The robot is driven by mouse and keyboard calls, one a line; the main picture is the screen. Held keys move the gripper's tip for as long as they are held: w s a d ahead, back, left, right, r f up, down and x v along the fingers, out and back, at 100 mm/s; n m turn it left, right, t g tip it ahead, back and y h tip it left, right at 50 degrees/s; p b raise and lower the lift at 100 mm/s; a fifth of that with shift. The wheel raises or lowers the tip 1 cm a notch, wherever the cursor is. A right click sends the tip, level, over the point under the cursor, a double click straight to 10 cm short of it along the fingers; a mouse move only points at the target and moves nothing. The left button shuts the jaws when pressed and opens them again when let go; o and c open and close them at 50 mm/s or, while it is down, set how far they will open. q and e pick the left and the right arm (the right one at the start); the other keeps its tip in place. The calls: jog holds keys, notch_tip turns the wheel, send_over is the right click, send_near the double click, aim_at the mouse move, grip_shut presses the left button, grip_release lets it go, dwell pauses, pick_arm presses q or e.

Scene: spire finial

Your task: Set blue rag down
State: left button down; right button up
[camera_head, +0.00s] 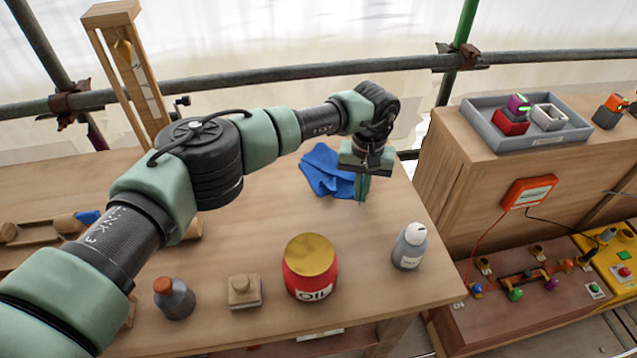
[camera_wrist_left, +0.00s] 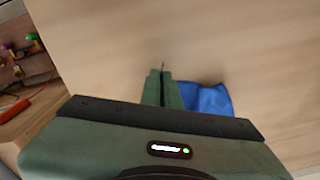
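The blue rag (camera_head: 326,172) lies crumpled on the wooden workbench (camera_head: 300,222), near its back edge. My left gripper (camera_head: 362,190) points down at the right side of the rag. In the left wrist view its two green fingers (camera_wrist_left: 162,88) are together, with only a thin dark line between them. No blue cloth shows between them. The rag (camera_wrist_left: 207,99) shows just right of the fingers there, partly hidden behind the gripper body. I cannot tell whether the fingers touch it. My right gripper is in neither view.
A grey tray (camera_head: 527,124) sits on the right cabinet. Bare bench lies in front of the rag.

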pick_arm(q)
jog(key=c, duration=1.2)
grip_release()
